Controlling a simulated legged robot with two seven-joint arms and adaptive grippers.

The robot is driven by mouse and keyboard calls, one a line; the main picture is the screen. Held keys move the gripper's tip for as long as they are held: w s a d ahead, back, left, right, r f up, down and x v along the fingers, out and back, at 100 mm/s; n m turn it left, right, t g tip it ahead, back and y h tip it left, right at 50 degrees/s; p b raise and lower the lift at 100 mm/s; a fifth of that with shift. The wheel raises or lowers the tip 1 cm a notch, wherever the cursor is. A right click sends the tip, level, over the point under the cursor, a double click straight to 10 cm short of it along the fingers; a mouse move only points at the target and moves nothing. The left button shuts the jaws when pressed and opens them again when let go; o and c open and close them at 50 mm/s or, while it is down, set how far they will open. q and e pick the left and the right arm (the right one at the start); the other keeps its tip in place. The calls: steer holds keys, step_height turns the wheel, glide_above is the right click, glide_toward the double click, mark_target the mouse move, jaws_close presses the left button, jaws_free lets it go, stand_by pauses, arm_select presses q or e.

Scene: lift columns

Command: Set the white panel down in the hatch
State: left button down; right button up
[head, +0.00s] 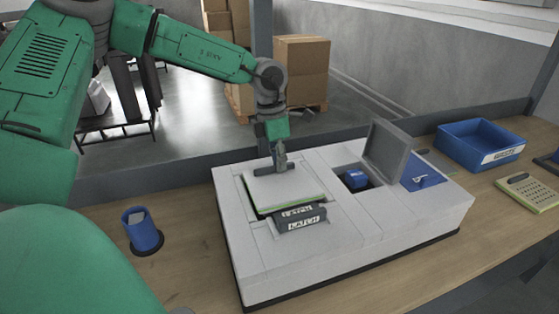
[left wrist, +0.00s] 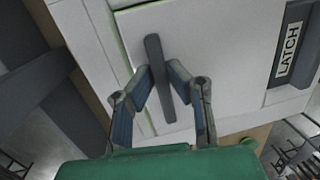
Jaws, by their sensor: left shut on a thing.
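The white panel (head: 287,192) has a green edge and a dark grey bar handle (head: 274,170). My left gripper (head: 279,162) points down and is shut on that handle. In the left wrist view, the fingers (left wrist: 160,78) close on the handle from both sides, and the white panel (left wrist: 225,45) fills the upper part. The panel lies over the hatch in the pale grey housing (head: 270,268). A dark gap shows along its front left edge; whether it lies fully flush I cannot tell. Grey blocks marked LATCH (head: 307,221) sit at its front edge. My right gripper is out of view.
Right of the panel, a grey lid (head: 388,148) stands open beside a compartment with a blue part (head: 355,179). A blue bin (head: 480,145) stands at the back right of the wooden bench. A blue cup (head: 142,230) stands at left.

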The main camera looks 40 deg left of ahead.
arm_select(q)
steer(key=shift+f, duration=0.25)
steer(key=c, duration=1.5)
jaws_free()
steer(key=shift+o, duration=0.2)
